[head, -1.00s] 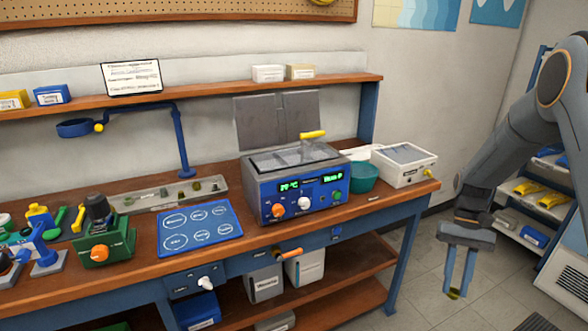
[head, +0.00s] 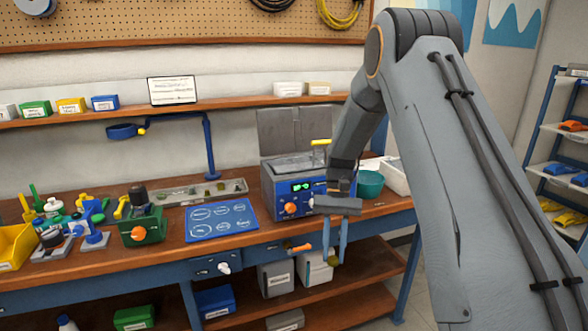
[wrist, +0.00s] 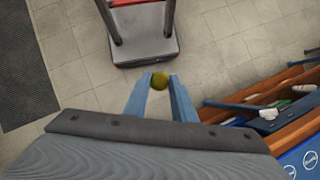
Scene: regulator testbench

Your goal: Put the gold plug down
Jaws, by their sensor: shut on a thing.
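The gold plug (wrist: 160,81) is a small round yellow-gold piece between the tips of my gripper's blue fingers in the wrist view. My gripper (head: 334,257) is shut on it and points down in front of the bench's front edge, beside the blue and grey machine in the head view. The plug (head: 334,257) is small and partly hidden by the fingers there. In the wrist view, floor tiles lie below the plug, and the bench is off to the right.
The wooden bench (head: 165,262) holds a blue mat (head: 221,221) with outlined circles, a shallow grey tray (head: 235,187) with small parts, a green fixture (head: 143,233) and a teal bowl (head: 370,184). The machine (head: 285,185) stands behind my gripper. A lower shelf holds boxes.

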